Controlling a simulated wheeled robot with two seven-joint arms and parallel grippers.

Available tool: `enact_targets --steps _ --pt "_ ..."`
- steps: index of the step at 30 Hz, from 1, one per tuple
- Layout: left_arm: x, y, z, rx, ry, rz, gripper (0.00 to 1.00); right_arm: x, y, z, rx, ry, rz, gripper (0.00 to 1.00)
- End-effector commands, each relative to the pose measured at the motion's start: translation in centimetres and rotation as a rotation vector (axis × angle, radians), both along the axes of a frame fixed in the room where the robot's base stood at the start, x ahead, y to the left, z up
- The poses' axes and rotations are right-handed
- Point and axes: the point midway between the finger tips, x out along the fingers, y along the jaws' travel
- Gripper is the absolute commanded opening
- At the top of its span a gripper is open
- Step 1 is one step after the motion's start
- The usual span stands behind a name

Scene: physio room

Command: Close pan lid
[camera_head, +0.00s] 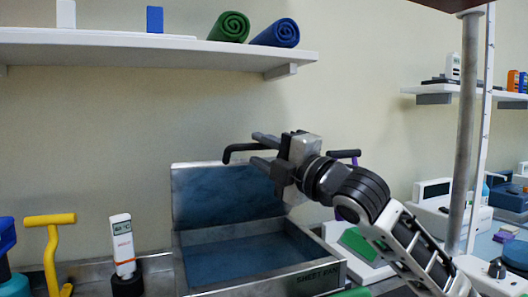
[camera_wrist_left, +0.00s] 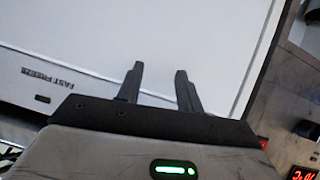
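The metal pan (camera_head: 262,268), labelled as a sheet pan, sits on the counter with a blue-grey inside. Its lid (camera_head: 215,195) stands raised at the back, tilted up and open. A black handle (camera_head: 238,148) shows at the lid's top edge. My right gripper (camera_head: 257,149) reaches in from the right at the lid's upper right. Its two fingers point left and are apart, with the handle seeming to lie between them; contact cannot be told. My left gripper (camera_wrist_left: 156,78) is open and empty in the left wrist view, over a white surface.
A yellow-handled tool (camera_head: 50,240) and a white meter (camera_head: 122,245) stand left of the pan. A shelf (camera_head: 150,45) with rolled towels is above. White devices and a pole (camera_head: 464,130) are at right. The white surface (camera_wrist_left: 60,40) bears a "FAST FREEZE" label.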

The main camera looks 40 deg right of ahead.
Motion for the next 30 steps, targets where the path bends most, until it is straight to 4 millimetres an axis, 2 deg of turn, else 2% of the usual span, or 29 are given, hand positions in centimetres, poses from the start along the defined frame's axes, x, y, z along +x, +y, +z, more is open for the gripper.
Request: enact_targets --steps 4,8,23,30 --pt "0.0 0.0 -0.1 0.0 0.0 0.0 0.36 -0.1 0.0 -0.1 0.0 0.002 0.0 0.34" --pt "0.0 0.0 -0.6 0.001 -0.003 -0.001 0.36 -1.1 -0.3 -0.6 -0.001 0.002 -0.001 0.34" --pt "-0.1 -0.1 -2.2 0.004 -0.04 -0.011 0.36 -8.8 -1.3 -2.4 0.003 -0.002 0.001 0.34" --pt "-0.3 -0.6 -3.9 0.0 -0.01 -0.027 0.36 -13.0 -1.9 -3.3 0.001 -0.002 0.0 0.34"
